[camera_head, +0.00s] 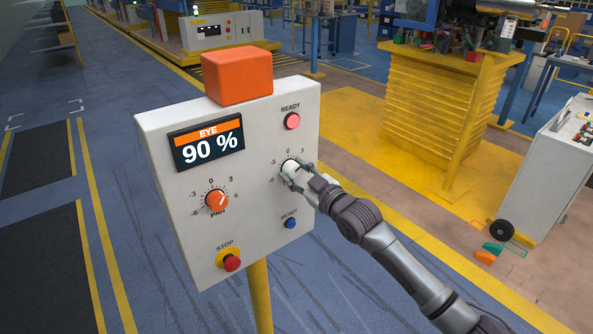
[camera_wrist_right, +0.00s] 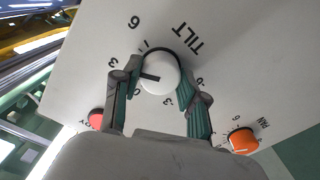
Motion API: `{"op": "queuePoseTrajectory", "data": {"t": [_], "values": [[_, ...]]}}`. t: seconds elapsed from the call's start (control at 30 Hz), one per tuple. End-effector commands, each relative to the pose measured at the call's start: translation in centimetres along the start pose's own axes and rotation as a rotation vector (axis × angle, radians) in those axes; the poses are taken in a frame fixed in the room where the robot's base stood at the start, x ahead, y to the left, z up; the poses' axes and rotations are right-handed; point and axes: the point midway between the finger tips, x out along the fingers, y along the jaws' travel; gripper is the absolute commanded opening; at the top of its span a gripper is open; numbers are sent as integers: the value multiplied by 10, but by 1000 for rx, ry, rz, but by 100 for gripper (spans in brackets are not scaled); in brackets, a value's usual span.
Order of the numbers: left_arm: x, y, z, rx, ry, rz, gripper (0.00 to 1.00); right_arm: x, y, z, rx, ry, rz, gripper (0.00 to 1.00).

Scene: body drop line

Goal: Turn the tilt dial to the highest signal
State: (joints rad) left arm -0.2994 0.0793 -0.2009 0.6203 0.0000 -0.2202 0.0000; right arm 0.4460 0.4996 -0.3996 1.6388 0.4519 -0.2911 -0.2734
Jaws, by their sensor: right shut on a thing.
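The control panel (camera_head: 180,120) is a light box on a yellow post. Its display (camera_head: 208,143) reads EYE 90 %. The white tilt dial (camera_head: 288,167) is at the panel's right; in the right wrist view the tilt dial (camera_wrist_right: 158,74) shows a dark pointer mark and the label TILT. My right gripper (camera_head: 294,176) is shut on the tilt dial, with one finger on each side of it in the wrist view. The orange pan dial (camera_head: 216,201) is at the left of the panel, its pointer tilted up and right. My left gripper is not in view.
A red READY lamp (camera_head: 292,121) is above the tilt dial and a blue RESET button (camera_head: 290,223) below it. A red STOP button (camera_head: 232,263) is at the lower left. An orange block (camera_head: 237,78) tops the panel. A grey cabinet (camera_head: 550,165) stands at right.

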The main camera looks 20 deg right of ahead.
Motion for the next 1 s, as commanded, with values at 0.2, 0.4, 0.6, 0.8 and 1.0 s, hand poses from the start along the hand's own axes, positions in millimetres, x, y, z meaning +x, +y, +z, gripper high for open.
{"op": "queuePoseTrajectory", "data": {"t": [0.2, 0.4, 0.6, 0.8, 1.0], "values": [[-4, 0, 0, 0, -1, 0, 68, 0, 0, 0, 104, -1, 0, 8], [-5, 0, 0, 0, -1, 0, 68, 0, 0, 0, 148, -1, 0, 8], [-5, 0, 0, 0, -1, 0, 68, 0, 0, 0, 157, 0, 0, 8], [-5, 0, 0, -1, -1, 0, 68, 0, 0, 0, 156, 0, 0, 8], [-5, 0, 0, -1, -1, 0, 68, 0, 0, 0, 155, 0, 0, 68]]}}
